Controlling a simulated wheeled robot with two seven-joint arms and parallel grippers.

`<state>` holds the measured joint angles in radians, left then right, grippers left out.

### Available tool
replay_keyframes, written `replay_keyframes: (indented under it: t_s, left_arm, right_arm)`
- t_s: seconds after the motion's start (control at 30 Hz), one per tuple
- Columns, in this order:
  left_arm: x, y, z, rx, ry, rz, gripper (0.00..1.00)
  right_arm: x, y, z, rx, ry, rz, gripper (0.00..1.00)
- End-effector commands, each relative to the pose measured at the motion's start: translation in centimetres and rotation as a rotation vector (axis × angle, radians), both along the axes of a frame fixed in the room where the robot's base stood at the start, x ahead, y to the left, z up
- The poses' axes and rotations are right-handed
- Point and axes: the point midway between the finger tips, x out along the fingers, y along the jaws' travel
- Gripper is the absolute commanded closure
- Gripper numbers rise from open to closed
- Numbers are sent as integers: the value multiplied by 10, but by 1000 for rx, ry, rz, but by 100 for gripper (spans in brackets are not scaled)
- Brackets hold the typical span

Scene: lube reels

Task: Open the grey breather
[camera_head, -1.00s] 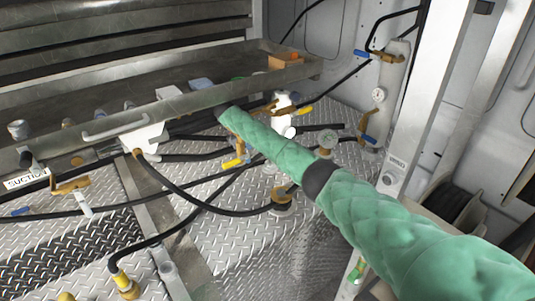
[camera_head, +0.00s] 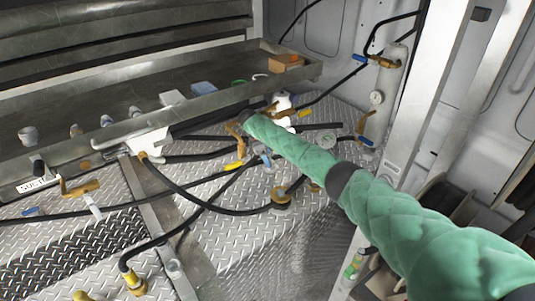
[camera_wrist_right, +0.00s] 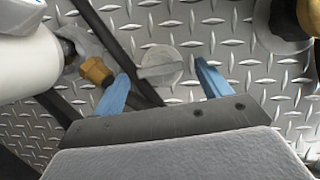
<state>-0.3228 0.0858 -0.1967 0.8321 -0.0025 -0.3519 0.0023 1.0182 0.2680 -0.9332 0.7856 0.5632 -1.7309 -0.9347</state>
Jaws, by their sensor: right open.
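A round grey cap with a raised bar across it, which looks like the grey breather (camera_wrist_right: 158,63), sits on the diamond-plate deck in the right wrist view. My right gripper (camera_wrist_right: 162,74) is open, with one blue finger on either side of the cap in the picture. I cannot tell whether the fingers touch it. In the head view my right gripper (camera_head: 264,159) is low over the deck, mostly hidden by my green-sleeved arm. I cannot make out the cap there. My left gripper is not in view.
A white cylinder (camera_wrist_right: 28,88) and a brass fitting (camera_wrist_right: 95,71) are close left of the cap. Black hoses (camera_head: 185,194) cross the deck. A metal tray (camera_head: 120,128) with small items runs behind.

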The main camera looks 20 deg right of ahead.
Motion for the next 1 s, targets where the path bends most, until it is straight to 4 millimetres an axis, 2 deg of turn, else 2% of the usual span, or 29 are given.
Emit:
replay_keyframes:
  t_s: [0.1, 0.4, 0.43, 0.6, 0.67, 1.0]
  left_arm:
    - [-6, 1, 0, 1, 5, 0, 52]
    - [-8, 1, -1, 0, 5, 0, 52]
    - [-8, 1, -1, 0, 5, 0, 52]
    - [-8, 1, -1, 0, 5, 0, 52]
    - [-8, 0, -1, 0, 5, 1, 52]
    - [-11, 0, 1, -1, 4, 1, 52]
  right_arm:
    - [0, -1, -2, 1, -1, 0, 24]
    - [0, -2, -4, 1, -1, 0, 24]
    - [0, -2, -4, 1, -1, 0, 26]
    - [0, -2, -4, 1, -1, 0, 59]
    - [0, -2, -4, 1, 0, 0, 68]
    - [-1, -2, -3, 1, 0, 53, 68]
